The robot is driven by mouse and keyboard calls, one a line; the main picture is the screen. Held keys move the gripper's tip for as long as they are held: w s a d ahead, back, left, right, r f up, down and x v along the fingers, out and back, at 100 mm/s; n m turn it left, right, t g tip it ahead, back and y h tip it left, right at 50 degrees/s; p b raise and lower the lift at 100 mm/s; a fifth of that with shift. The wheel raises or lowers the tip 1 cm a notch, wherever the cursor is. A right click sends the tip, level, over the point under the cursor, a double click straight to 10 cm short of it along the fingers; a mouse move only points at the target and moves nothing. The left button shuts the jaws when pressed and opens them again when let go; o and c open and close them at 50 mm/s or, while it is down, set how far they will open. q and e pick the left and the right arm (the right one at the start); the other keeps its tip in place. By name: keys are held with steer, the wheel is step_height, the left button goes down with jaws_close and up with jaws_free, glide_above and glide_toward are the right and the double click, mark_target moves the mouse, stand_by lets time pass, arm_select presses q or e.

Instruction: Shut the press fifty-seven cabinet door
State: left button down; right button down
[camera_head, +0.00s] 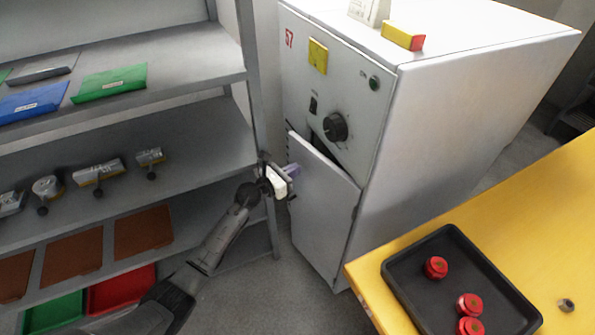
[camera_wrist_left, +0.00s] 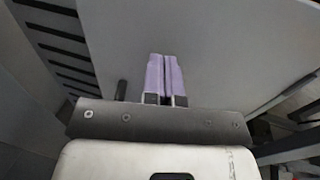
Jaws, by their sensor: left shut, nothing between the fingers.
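The press fifty-seven cabinet (camera_head: 470,90) is a white box with a red "57" on its front. Its lower door (camera_head: 322,205) is a grey-white panel standing slightly ajar, with a dark gap along its top edge. My left gripper (camera_head: 291,170) is at the upper left part of the door, fingers pointing at its outer face. In the left wrist view the purple fingers (camera_wrist_left: 165,75) are together and empty, with the door panel (camera_wrist_left: 220,50) filling the view ahead. Whether the tips touch the door I cannot tell. My right gripper is not in view.
A grey shelf rack (camera_head: 190,75) with bins and metal parts stands close on the left of my left arm. A yellow table (camera_head: 545,210) with a black tray (camera_head: 400,290) of red parts is at the lower right. Bare floor lies between them.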

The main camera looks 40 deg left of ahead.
arm_select(q)
steer(key=shift+w+d, duration=0.25)
steer(key=shift+w, duration=0.45)
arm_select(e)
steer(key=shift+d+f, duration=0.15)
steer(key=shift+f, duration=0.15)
